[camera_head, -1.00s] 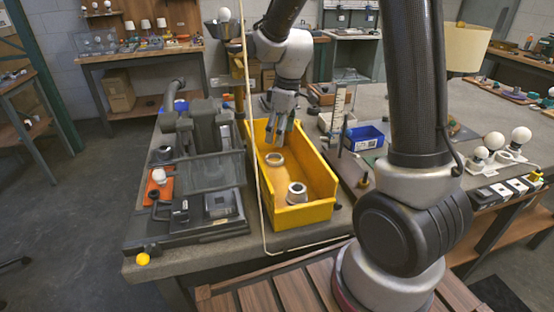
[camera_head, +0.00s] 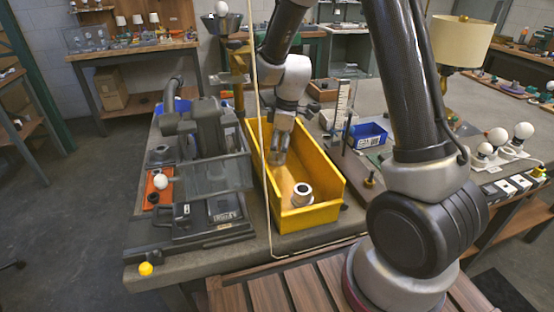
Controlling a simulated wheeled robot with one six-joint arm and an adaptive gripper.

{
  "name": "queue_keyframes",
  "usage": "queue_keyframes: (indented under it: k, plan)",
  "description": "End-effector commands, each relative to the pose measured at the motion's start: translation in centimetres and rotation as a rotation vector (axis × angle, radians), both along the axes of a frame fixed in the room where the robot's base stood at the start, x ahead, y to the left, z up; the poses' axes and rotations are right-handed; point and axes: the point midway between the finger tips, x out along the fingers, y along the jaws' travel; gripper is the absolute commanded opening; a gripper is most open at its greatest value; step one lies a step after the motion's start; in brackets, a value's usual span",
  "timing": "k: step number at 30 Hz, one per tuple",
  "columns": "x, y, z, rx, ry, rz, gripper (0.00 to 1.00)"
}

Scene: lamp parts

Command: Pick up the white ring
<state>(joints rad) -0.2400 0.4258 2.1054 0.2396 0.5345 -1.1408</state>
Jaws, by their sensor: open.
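The yellow bin (camera_head: 331,208) stands on the grey workbench. My gripper (camera_head: 278,158) is open and reaches down inside the bin, towards its far half, with fingers pointing down. The pale flat ring seen earlier in that part of the bin does not show now; my gripper covers that spot. I cannot tell whether the fingers are around it or above it. A short white and grey round part with a dark hole (camera_head: 302,194) stands near the front of the bin, apart from my gripper.
A dark grey machine (camera_head: 209,165) stands close left of the bin. A thin pale cord (camera_head: 264,190) runs down across the bin's left side. A blue box (camera_head: 367,135) and several white bulbs (camera_head: 497,136) are to the right.

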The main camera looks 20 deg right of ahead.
Motion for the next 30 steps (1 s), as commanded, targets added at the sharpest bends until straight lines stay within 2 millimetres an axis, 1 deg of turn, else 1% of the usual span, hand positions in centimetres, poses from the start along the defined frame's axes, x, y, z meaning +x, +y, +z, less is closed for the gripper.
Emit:
queue_keyframes:
  k: [1, 5, 12, 13, 19, 30]
  plan:
    - [0.1, 0.1, -0.9, -0.001, 0.003, 0.0, 0.77]
    - [0.2, 0.3, -2.2, 0.0, 0.001, -0.001, 0.77]
    - [0.2, 0.4, -2.4, 0.0, -0.001, -0.001, 0.77]
    - [0.2, 0.4, -2.4, 0.0, -0.001, -0.001, 0.75]
    - [0.2, 0.4, -2.4, 0.0, -0.001, -0.001, 0.38]
    - [0.2, 0.4, -2.2, 0.0, -0.002, -0.001, 0.39]
